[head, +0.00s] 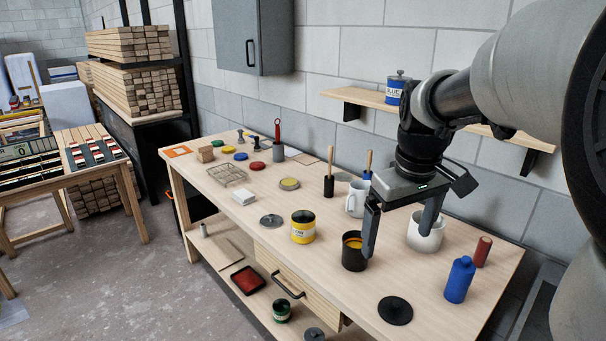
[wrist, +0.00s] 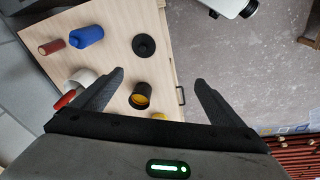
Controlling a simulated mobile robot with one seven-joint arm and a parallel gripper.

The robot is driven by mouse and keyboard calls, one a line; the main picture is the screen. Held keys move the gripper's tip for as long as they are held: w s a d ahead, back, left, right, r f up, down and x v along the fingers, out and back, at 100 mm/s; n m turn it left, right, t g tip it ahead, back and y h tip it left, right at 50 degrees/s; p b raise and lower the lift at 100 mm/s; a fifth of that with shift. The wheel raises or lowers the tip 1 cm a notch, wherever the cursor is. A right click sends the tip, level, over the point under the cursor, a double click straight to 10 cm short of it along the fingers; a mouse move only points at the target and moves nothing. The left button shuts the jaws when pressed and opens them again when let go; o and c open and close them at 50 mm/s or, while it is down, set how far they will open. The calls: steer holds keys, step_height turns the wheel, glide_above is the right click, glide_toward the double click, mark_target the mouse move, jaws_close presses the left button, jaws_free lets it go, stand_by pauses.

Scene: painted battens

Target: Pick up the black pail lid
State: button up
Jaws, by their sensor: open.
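The black pail lid (head: 395,310) is a flat black disc with a small raised knob, lying on the workbench near its front edge. It also shows in the wrist view (wrist: 144,45), beyond my fingertips. My gripper (head: 398,242) is open and empty above the bench, behind the lid in the head view. Its two spread fingers also show in the wrist view (wrist: 159,78). A black pail (head: 351,259) with yellow-orange contents stands uncovered, partly behind one finger in the head view. In the wrist view the pail (wrist: 138,102) lies between the fingers.
A blue bottle (head: 459,281) and a red cylinder (head: 482,251) stand right of the lid. A white pot (head: 426,240) and a white mug (head: 357,199) stand behind. A yellow can (head: 303,228) and a grey lid (head: 270,221) are left. Bare bench surrounds the lid.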

steer(key=n+g+b, duration=0.2)
glide_above(397, 303)
step_height(397, 303, down, 11)
step_height(397, 303, down, 11)
steer(key=shift+w+f+b, duration=0.15)
steer(key=shift+f+b, duration=0.05)
steer(key=shift+b, duration=0.25)
steer(key=shift+f, duration=3.1)
steer(key=c, duration=1.1)
